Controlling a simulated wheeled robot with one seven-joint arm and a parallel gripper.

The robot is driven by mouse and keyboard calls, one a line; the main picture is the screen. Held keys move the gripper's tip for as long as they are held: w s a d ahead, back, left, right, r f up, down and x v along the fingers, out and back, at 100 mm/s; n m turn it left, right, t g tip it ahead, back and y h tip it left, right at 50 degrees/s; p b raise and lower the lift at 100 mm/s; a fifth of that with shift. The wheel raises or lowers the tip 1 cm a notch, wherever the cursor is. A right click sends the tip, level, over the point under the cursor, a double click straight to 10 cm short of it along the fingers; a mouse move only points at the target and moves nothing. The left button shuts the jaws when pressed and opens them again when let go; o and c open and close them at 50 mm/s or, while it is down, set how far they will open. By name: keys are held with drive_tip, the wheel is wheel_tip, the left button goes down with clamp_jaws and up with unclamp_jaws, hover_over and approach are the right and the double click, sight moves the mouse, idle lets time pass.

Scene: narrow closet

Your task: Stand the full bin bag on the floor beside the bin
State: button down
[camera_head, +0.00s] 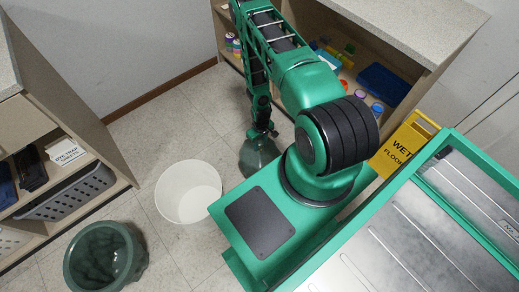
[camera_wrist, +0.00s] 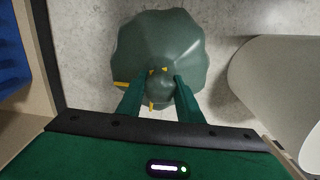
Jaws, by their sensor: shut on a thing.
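A dark green, full bin bag (camera_head: 262,157) hangs or stands under my gripper (camera_head: 262,132), between the white bin and my base. In the wrist view the bag (camera_wrist: 160,40) spreads out round below its gathered neck, with yellow tie ends showing. My gripper (camera_wrist: 160,88) is shut on the neck. I cannot tell whether the bag's underside touches the floor. The white bin (camera_head: 188,192) stands open to the left of the bag in the head view and looks empty. It also shows at the right of the wrist view (camera_wrist: 280,85), apart from the bag.
A dark green round bin (camera_head: 105,258) stands at the lower left. Shelving (camera_head: 60,150) with a grey basket (camera_head: 70,195) lines the left. A shelf unit (camera_head: 410,30) with small items stands behind my arm. A yellow wet-floor sign (camera_head: 405,143) is at right. Floor beyond the white bin is clear.

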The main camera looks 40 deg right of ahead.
sight(260, 155)
drive_tip(key=shift+s+d+f, duration=0.1)
drive_tip(key=shift+d+f, duration=0.15)
drive_tip(key=shift+d, duration=0.15)
drive_tip(key=shift+f, duration=1.95)
drive_tip(key=c, duration=1.3)
unclamp_jaws()
drive_tip(key=shift+f, duration=0.1)
drive_tip(key=shift+o, duration=0.2)
